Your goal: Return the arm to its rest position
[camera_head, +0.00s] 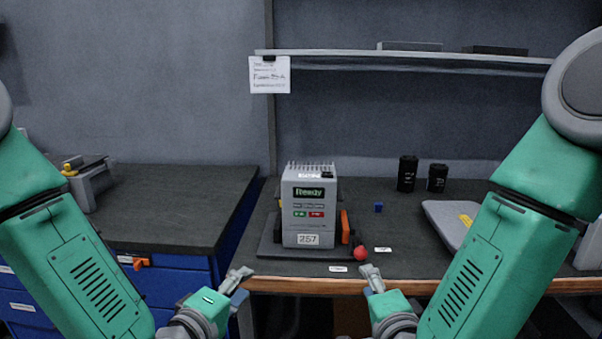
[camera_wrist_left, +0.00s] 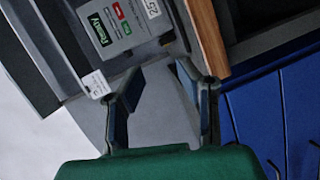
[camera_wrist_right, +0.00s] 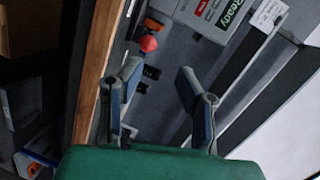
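My left gripper (camera_head: 236,284) is in front of the workbench, low and left of centre in the head view. In the left wrist view its two fingers (camera_wrist_left: 160,85) stand apart with nothing between them. My right gripper (camera_head: 372,278) is at the bench's front edge, low and right of centre. In the right wrist view its fingers (camera_wrist_right: 160,80) are spread and empty. The grey capacitor bank unit (camera_head: 309,212) stands upright on the bench with a "Ready" display and a "257" label. A red ball knob (camera_head: 360,253) is at its right front. Neither gripper touches the unit.
The bench's wooden front edge (camera_head: 330,286) runs just behind both grippers. Two black cylinders (camera_head: 407,174) and a small blue block (camera_head: 378,207) are on the bench. A grey flat case (camera_head: 452,222) lies at right. A blue drawer cabinet (camera_head: 170,293) stands at left. A shelf (camera_head: 400,62) hangs above.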

